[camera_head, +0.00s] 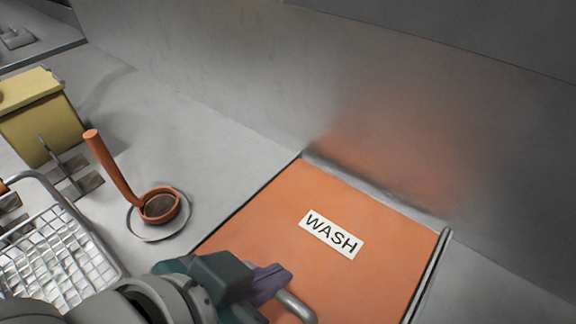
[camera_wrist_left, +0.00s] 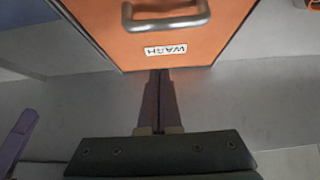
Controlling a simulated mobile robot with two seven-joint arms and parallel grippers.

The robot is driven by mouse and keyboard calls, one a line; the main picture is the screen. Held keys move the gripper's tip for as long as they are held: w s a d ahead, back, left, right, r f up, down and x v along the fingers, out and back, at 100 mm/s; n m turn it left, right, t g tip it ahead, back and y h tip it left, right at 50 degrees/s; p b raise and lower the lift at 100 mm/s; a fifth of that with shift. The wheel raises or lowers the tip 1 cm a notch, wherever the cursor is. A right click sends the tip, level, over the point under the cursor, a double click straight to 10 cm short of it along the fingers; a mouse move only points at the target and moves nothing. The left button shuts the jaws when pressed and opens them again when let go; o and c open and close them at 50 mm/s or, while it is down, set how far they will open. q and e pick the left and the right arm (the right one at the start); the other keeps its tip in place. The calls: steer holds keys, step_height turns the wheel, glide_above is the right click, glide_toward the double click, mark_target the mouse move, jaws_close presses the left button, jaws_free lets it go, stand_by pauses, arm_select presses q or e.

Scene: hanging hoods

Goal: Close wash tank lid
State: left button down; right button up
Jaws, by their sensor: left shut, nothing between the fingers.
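The wash tank lid (camera_head: 270,222) is an orange panel with a white WASH label (camera_head: 331,233). It looks laid down over the tank in the head view, its far edge along the back wall; I cannot tell whether a small gap remains under it. Its grey bar handle (camera_head: 297,306) is at the near side, partly cut off and hidden by my gripper. My left gripper (camera_head: 272,283) is shut and empty, over the lid beside the handle. The left wrist view shows the lid (camera_wrist_left: 218,47), the whole handle (camera_wrist_left: 166,22) and my shut fingertips (camera_wrist_left: 159,74) near the labelled edge.
An orange-handled ladle-like cup (camera_head: 160,206) sits in a round recess left of the lid. A wire basket (camera_head: 62,255) and a yellow box (camera_head: 40,115) stand farther left. The grey back wall (camera_head: 250,75) rises behind. A metal rail (camera_head: 428,275) runs along the lid's right side.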

mark_target(285, 291)
arm_select(q)
steer(key=b+x, duration=0.3)
steer(key=x, duration=0.6)
steer(key=shift+a+f, duration=0.1)
steer(key=shift+f, duration=0.05)
steer(key=shift+w+f, duration=0.2)
steer(key=shift+f, duration=0.05)
steer(key=shift+s+a+f+p, duration=0.1)
steer(key=shift+s+a+p, duration=0.25)
steer(key=shift+s, duration=0.2)
steer(key=shift+s+a+p, duration=0.35)
steer(key=shift+s+a, duration=0.05)
steer(key=shift+s, duration=0.2)
steer(key=shift+s+a+f, duration=0.15)
steer(key=shift+s+a, duration=0.15)
steer(key=shift+s, duration=0.15)
